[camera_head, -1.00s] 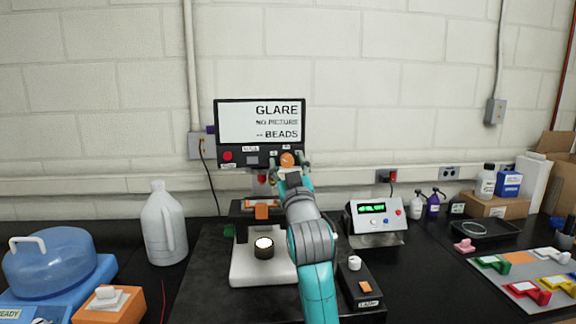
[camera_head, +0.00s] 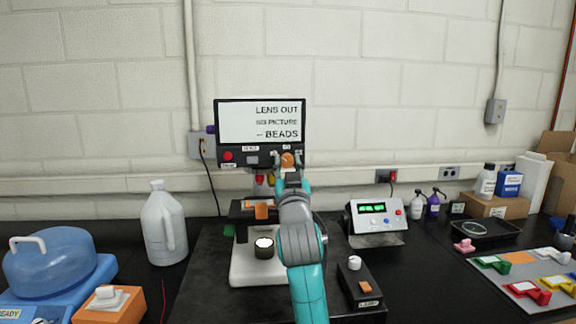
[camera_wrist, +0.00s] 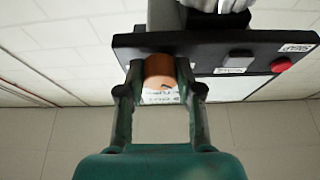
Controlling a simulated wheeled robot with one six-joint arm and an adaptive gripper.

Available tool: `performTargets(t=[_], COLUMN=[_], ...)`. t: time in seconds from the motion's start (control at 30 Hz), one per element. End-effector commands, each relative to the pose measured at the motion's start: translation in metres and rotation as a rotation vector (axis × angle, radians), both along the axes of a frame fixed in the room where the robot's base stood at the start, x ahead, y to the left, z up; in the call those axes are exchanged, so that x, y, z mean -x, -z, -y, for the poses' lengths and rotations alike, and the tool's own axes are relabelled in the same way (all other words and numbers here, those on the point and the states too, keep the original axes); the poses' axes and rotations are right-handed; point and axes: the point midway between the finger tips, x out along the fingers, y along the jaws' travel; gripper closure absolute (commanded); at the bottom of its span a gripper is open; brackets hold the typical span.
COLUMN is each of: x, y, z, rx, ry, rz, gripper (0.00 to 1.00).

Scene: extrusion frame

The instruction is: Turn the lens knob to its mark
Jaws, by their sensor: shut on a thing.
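The orange lens knob (camera_head: 287,160) sits at the lower right of the monitor's black panel. The screen (camera_head: 260,122) above it reads "LENS OUT, NO PICTURE, -- BEADS". My gripper (camera_head: 286,166) reaches up to the panel. In the wrist view, the two fingers of my gripper (camera_wrist: 159,82) stand on either side of the orange knob (camera_wrist: 158,68) and are shut on it. A white label with dark marks shows between the fingers, partly hidden. The knob's mark cannot be made out clearly.
A red button (camera_head: 227,156) is at the panel's left, also seen in the wrist view (camera_wrist: 281,65). The microscope stage (camera_head: 262,211) and pale base (camera_head: 245,262) stand below the panel. A grey control box (camera_head: 376,219) stands to the right, a white jug (camera_head: 163,225) to the left.

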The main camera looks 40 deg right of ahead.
Motion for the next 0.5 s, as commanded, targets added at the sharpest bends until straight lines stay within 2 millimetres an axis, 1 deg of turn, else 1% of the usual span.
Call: performTargets(t=[0.5], x=[-0.0019], y=[-0.001], z=[-0.0034], rx=[-0.396], ry=[0.0], rz=[0.266], gripper=[1.0])
